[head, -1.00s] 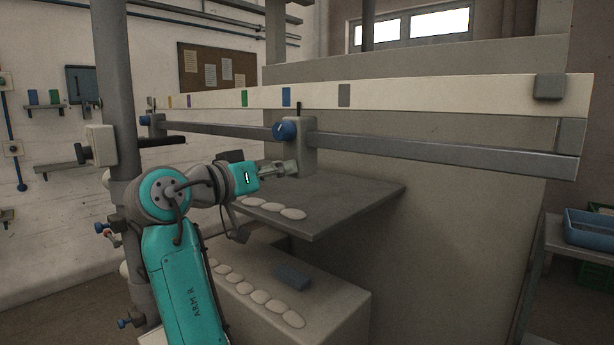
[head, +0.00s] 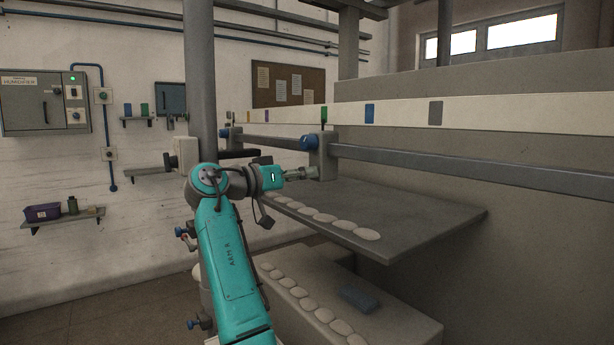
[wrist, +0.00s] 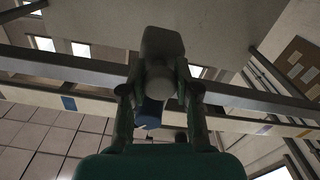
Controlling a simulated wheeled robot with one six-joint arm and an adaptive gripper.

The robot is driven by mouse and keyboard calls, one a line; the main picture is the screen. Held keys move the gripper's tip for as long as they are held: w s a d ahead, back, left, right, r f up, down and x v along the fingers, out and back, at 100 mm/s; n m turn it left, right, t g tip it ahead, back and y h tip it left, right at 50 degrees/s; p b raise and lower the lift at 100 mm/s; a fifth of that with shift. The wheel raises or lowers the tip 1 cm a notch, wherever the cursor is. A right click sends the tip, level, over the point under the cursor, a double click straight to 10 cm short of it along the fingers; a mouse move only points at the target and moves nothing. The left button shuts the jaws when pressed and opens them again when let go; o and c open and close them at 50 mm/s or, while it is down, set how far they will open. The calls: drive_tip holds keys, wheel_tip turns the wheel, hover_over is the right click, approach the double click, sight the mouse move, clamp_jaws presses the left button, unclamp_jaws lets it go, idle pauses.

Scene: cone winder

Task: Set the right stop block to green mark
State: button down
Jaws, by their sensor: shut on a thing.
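The right stop block (head: 322,160) is a grey block on the grey rail, with a blue knob (head: 309,142) on its side. My gripper (head: 305,174) is shut on the block's lower part. In the wrist view the two fingers (wrist: 160,92) press on both sides of a rounded grey part below the block (wrist: 163,48), with the blue knob (wrist: 150,116) beyond. The green mark (head: 324,114) is on the pale strip above the rail. The block stands about below it in the head view; exact alignment cannot be told. The blue mark (head: 369,113) is to the right.
A second stop block with a blue knob (head: 224,133) is farther left on the rail (head: 420,163). A grey mark (head: 436,113) is right of the blue one. A grey shelf (head: 430,215) with several pale discs lies below the gripper. A post (head: 199,80) stands left.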

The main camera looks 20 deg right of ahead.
drive_tip(key=c, duration=0.8)
unclamp_jaws()
drive_tip(key=a, duration=0.4)
drive_tip(key=s+a, duration=0.1)
drive_tip(key=a, duration=0.3)
drive_tip(key=s+a, duration=0.1)
drive_tip(key=a, duration=0.2)
drive_tip(key=shift+s+a, duration=0.15)
drive_tip(key=shift+a, duration=0.25)
